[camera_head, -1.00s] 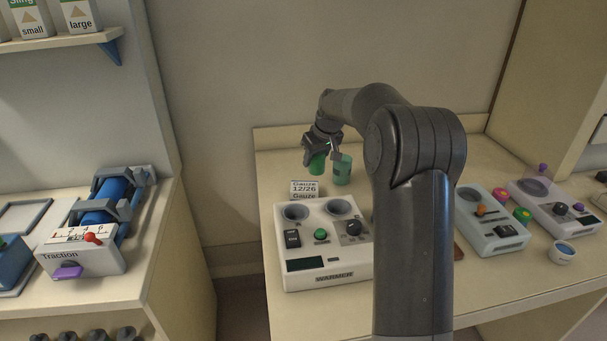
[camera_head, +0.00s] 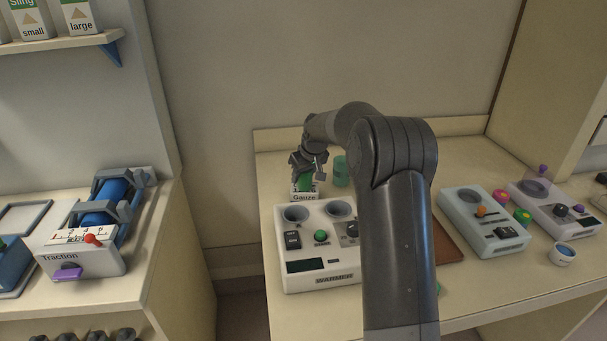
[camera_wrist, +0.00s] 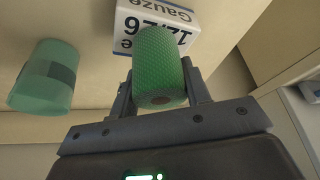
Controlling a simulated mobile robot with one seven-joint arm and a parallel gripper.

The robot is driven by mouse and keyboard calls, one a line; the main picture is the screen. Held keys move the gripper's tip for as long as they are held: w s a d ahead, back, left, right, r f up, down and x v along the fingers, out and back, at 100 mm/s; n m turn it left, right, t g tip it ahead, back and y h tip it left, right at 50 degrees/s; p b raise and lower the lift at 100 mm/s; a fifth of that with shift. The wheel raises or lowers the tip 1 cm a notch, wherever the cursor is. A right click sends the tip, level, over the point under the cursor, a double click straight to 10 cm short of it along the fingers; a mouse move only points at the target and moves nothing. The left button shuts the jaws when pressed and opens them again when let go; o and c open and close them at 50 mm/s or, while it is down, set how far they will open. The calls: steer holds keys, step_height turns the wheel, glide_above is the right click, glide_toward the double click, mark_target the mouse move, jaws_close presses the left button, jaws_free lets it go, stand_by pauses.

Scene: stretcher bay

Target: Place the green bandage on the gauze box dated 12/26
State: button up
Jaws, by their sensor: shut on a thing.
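The green bandage (camera_wrist: 157,62) is a textured roll between the fingers of my gripper (camera_wrist: 159,98) in the wrist view. My gripper (camera_head: 308,172) is shut on it. In the head view the bandage (camera_head: 305,183) is partly hidden by my fingers. The white gauze box (camera_wrist: 192,22) has a blue band and the date 12/26. The bandage overlaps the box in the wrist view. In the head view the box (camera_head: 304,197) is right below the bandage; I cannot tell whether they touch.
A paler green cylinder with a darker band (camera_wrist: 45,78) stands beside the box, also in the head view (camera_head: 341,172). The white warmer (camera_head: 322,268) with two wells is in front of the box. A wall is behind. Other devices (camera_head: 485,222) stand to the right.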

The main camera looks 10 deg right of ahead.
steer(key=o, duration=1)
steer(key=v, duration=1.2)
steer(key=s+a+r+m, duration=0.1)
steer(key=s+a+r, duration=0.1)
steer(key=s+r, duration=0.6)
steer(key=s+f+m+h, duration=0.1)
steer(key=s+f, duration=0.2)
steer(key=s, duration=1.5)
steer(key=s+f+m+t, duration=0.1)
steer(key=s+f+m, duration=0.1)
steer(key=s, duration=1.6)
steer(key=shift+s+d+f+m+h, duration=0.2)
steer(key=shift+f+m+h, duration=0.1)
steer(key=shift+f+h, duration=0.15)
steer(key=shift+w, duration=0.1)
